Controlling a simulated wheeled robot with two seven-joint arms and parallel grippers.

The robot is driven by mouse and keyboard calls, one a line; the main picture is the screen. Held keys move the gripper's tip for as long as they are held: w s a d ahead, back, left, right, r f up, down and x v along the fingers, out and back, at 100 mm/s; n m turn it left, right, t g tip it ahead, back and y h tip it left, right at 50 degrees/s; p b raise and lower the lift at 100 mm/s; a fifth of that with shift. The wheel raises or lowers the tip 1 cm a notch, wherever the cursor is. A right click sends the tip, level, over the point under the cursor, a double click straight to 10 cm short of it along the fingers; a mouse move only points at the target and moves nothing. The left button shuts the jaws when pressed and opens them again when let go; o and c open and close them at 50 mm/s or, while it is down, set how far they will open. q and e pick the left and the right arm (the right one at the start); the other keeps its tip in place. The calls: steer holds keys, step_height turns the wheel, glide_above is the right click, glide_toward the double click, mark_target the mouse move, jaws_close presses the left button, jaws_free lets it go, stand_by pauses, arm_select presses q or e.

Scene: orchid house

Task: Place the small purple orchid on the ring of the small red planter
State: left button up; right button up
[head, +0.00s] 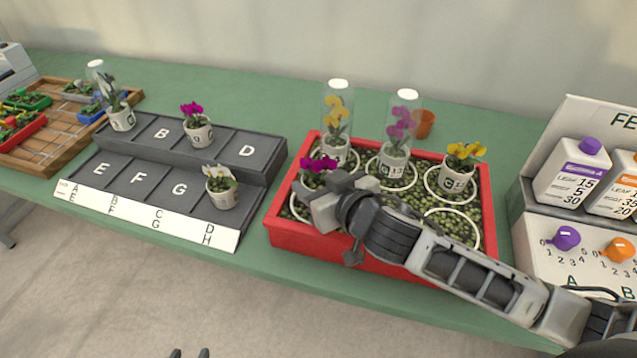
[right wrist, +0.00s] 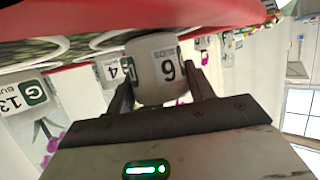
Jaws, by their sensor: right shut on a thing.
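The small purple orchid (head: 318,164) is over the front left of the red planter (head: 300,246). Its white pot (right wrist: 155,60), labelled 6, shows in the right wrist view. My right gripper (head: 322,200) is shut on this pot; in the head view the gripper hides most of it. A white ring (head: 291,208) shows partly beside the gripper. I cannot tell whether the pot touches the pebbles.
Potted orchids stand on the planter's back rings, two under clear covers, one yellow (head: 464,158) uncovered. The front right ring (head: 456,228) is empty. A lettered grey stand (head: 180,172) holds several pots. A bottle rack (head: 545,215) stands right. My right arm crosses the planter's front.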

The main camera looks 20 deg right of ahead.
steer(key=shift+f, duration=0.15)
steer(key=o, duration=1)
steer(key=shift+o, duration=0.2)
steer(key=v, duration=1.1)
steer(key=shift+s+b, duration=0.1)
steer(key=shift+b, duration=0.3)
steer(key=shift+s+d+r, duration=0.15)
steer(key=shift+s+r, duration=0.2)
steer(key=shift+s, duration=0.05)
